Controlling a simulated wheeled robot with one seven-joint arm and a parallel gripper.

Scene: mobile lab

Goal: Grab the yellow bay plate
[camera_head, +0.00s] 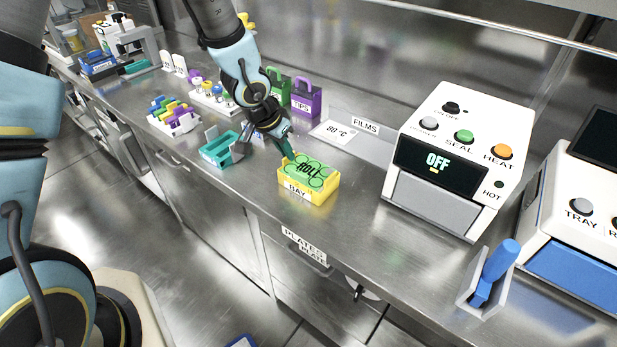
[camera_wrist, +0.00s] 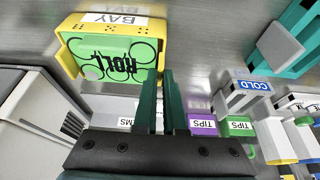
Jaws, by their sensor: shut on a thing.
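The yellow bay plate (camera_head: 322,192) appears to sit on the steel counter, with a green top marked ROLL and a white BAY label on its front. It also shows in the wrist view at the upper left (camera_wrist: 72,58), with its label toward the top edge. My gripper (camera_head: 288,152) reaches down to the plate's back left corner. In the wrist view its two dark green fingers (camera_wrist: 161,74) are close together, shut on the plate's edge. The exact contact is partly hidden.
A teal holder (camera_head: 217,150) stands left of the plate. Green and purple TIPS boxes (camera_head: 306,100) stand behind. The white sealer (camera_head: 455,160) stands to the right, with a blue-handled tool (camera_head: 492,270) in front. The counter's front edge is close to the plate.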

